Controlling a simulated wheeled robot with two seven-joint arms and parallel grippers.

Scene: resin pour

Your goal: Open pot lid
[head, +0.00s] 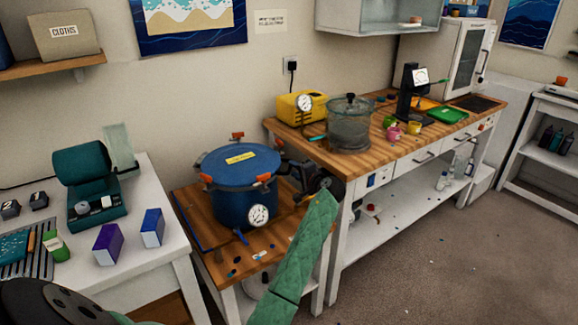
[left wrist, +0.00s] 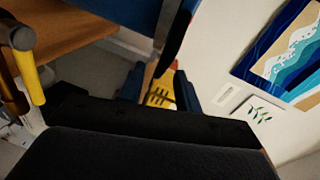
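The blue pot (head: 242,205) stands on a low wooden table, with its blue lid (head: 222,168) on top. The lid has a yellow label and orange clamps (head: 264,177) around its rim. A round gauge (head: 259,215) is on the pot's front. My left gripper (head: 286,170) is at the pot's right side, close to the right-hand clamp; I cannot tell whether it touches. In the left wrist view its two blue fingers (left wrist: 158,88) stand apart, with something yellow with dark marks showing between them. My right gripper is not in view.
The wooden workbench (head: 420,133) at right holds a clear chamber (head: 349,125), a yellow pump (head: 300,107) and small cups. A white table (head: 140,243) at left holds a green machine (head: 90,180) and two purple-blue boxes. My green-sleeved arm crosses in front of the low table.

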